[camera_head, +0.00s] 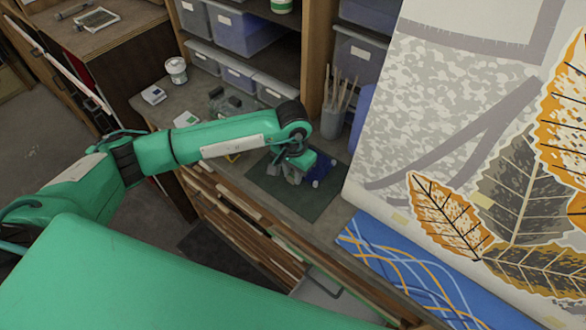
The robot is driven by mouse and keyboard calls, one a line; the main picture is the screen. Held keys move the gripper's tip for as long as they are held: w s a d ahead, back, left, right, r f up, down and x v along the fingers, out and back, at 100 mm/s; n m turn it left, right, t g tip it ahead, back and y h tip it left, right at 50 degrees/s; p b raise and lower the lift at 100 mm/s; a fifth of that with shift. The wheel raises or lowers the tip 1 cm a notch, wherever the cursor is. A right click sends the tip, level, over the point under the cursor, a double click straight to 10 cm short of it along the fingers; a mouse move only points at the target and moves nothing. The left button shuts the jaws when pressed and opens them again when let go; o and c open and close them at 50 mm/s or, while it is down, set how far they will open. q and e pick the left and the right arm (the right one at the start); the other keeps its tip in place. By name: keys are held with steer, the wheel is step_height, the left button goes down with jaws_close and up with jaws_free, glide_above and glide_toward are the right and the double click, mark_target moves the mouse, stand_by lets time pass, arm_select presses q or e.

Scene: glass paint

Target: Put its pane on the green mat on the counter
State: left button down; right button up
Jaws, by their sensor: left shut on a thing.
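The dark green mat (306,206) lies on the counter (262,198), near its front edge. My left gripper (293,174) reaches in from the left and points down over the mat. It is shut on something. A small blue piece (320,167) with pale spots shows right beside its fingers, over the mat's back part. I cannot tell whether this is the pane, or whether it touches the mat. The fingers are partly hidden by the wrist. My right gripper is not in view.
A pot of brushes (332,120) stands behind the mat. A paint can (176,70) and a small white box (153,95) stand at the counter's left end. A large leaf-patterned panel (450,130) rises at the right. Storage bins (240,30) fill the shelves behind.

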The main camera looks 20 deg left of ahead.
arm_select(q)
steer(key=shift+f, duration=0.15)
steer(key=c, duration=1.2)
jaws_free()
steer(key=shift+r, duration=0.3)
step_height(320, 180, up, 12)
steer(key=b, duration=0.6)
steer(key=shift+f, duration=0.15)
